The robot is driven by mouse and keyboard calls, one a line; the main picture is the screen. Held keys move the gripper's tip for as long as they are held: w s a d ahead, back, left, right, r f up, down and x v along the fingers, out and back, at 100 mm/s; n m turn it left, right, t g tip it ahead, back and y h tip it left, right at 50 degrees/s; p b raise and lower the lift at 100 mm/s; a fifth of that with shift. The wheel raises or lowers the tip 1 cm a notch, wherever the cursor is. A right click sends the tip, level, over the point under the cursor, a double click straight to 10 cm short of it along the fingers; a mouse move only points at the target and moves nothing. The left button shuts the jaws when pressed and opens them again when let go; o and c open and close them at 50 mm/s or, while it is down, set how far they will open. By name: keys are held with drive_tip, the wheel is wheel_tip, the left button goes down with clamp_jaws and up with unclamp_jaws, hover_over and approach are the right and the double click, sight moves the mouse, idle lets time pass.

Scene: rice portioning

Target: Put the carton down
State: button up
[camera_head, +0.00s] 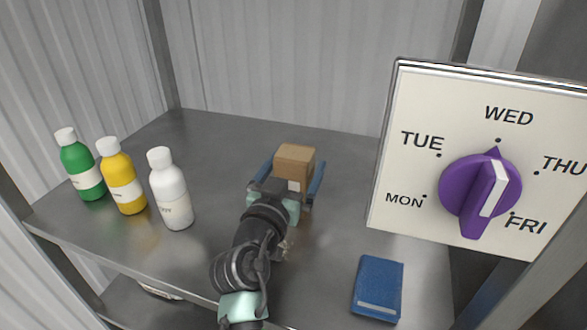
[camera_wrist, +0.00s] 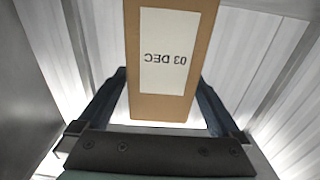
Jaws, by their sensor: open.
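The carton (camera_head: 295,160) is a small brown box standing on the grey metal shelf (camera_head: 225,130). In the wrist view the carton (camera_wrist: 160,108) fills the middle and bears a white label reading "03 DEC", seen upside down. My gripper (camera_head: 290,170) is open, with one blue finger on each side of the carton. The carton's underside is hidden in the head view.
Green (camera_head: 80,165), yellow (camera_head: 121,177) and white (camera_head: 170,190) bottles stand on the left. A blue box (camera_head: 378,288) lies at the front right. A panel (camera_head: 410,100) with a purple weekday dial (camera_head: 480,195) stands on the right. The shelf behind the carton is clear.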

drive_tip(key=shift+f+p, duration=0.5)
drive_tip(key=shift+p, duration=0.05)
drive_tip(key=v, duration=0.4)
drive_tip(key=r+v, duration=0.1)
drive_tip(key=v, duration=0.3)
drive_tip(key=b+v, duration=0.1)
drive_tip(key=v, duration=0.3)
drive_tip(key=shift+r, duration=0.15)
